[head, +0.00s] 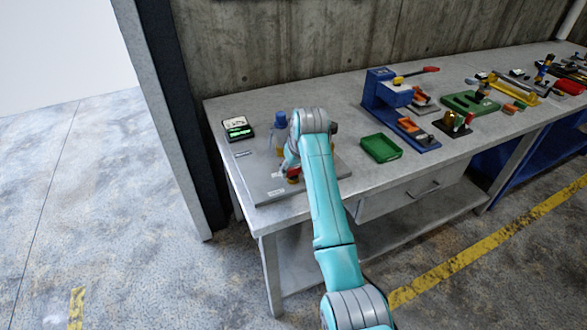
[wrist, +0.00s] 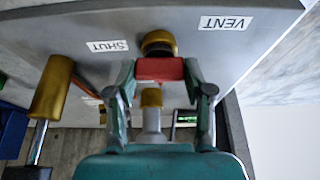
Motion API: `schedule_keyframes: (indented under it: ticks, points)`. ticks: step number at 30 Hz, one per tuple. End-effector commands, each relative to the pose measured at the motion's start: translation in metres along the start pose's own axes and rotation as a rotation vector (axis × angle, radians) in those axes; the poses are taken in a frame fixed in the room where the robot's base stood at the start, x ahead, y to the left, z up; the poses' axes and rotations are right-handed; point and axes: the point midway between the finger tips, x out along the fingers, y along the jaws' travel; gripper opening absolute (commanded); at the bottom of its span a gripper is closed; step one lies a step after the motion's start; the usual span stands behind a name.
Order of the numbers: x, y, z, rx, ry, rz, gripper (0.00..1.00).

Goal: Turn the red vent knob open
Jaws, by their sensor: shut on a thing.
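The red vent knob (wrist: 160,69) shows as a red bar in the wrist view, lying level across the picture. My gripper (wrist: 160,72) has one finger against each end of the bar and is shut on it. A brass part (wrist: 158,42) with a dark centre shows just beyond the bar. A VENT label (wrist: 225,23) is at upper right and a SHUT label (wrist: 107,46) at left, both upside down. In the head view a bit of the red knob (head: 293,172) shows beside my arm, over the grey panel (head: 262,192); my arm hides much there.
A brass-coloured cylinder on a rod (wrist: 52,88) stands close to my left finger in the wrist view. A blue-capped bottle-like part (head: 281,120) and a meter with a green display (head: 238,128) are behind the panel. A green tray (head: 381,147) and blue press (head: 385,95) are to the right.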

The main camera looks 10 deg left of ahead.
Motion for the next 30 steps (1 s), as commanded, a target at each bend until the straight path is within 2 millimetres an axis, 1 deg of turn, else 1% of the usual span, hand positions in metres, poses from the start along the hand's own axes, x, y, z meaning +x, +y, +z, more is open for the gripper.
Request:
schedule_keyframes:
  ticks: [5, 11, 30]
  points:
    - [0.0001, 0.0007, 0.0001, -0.043, 0.000, -0.019, 0.17]
    - [-0.0002, 0.0021, -0.0002, -0.154, 0.000, -0.064, 0.17]
    - [-0.0001, 0.0043, -0.0019, -0.706, 0.000, -0.294, 0.17]
